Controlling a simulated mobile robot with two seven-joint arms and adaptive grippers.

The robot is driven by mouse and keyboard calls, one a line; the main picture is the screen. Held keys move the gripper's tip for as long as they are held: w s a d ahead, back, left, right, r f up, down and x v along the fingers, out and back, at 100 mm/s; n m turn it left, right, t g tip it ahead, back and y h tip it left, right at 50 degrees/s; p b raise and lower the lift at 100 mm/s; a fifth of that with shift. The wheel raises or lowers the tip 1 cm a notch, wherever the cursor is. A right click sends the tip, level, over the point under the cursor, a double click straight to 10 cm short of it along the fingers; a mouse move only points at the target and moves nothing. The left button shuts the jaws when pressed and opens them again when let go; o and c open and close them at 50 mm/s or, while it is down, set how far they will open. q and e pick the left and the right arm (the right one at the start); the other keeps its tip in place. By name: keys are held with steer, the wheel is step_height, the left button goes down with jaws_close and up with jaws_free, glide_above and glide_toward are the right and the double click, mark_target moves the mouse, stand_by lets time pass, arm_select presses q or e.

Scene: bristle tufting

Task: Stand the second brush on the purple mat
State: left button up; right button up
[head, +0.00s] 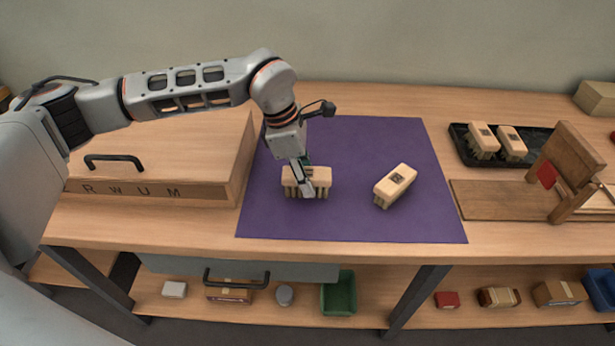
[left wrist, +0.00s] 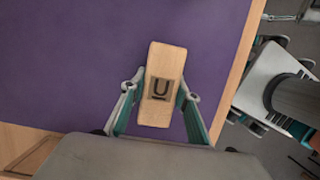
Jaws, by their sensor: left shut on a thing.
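The purple mat (head: 350,220) lies flat on the wooden bench. A pale wooden brush (head: 321,181) with bristle tufts pointing down is over its left part. My left gripper (head: 304,182) is shut on this brush from above. Another brush (head: 398,179) stands angled on the mat's right part, apart from the held one. My right gripper is not in view.
A wooden box (head: 190,150) marked with letters and a black handle stands left of the mat. A black tray (head: 461,142) with two brushes is at the back right. A wooden stand (head: 500,200) is at the right. The mat's front and back are clear.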

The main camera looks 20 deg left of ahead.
arm_select(q)
steer(key=shift+r, duration=0.1)
steer(key=o, duration=1.1)
steer(key=p+v, duration=0.1)
steer(key=v, duration=1)
steer(key=shift+r, duration=0.1)
steer(key=shift+a+r, duration=0.1)
steer(key=shift+r, duration=0.3)
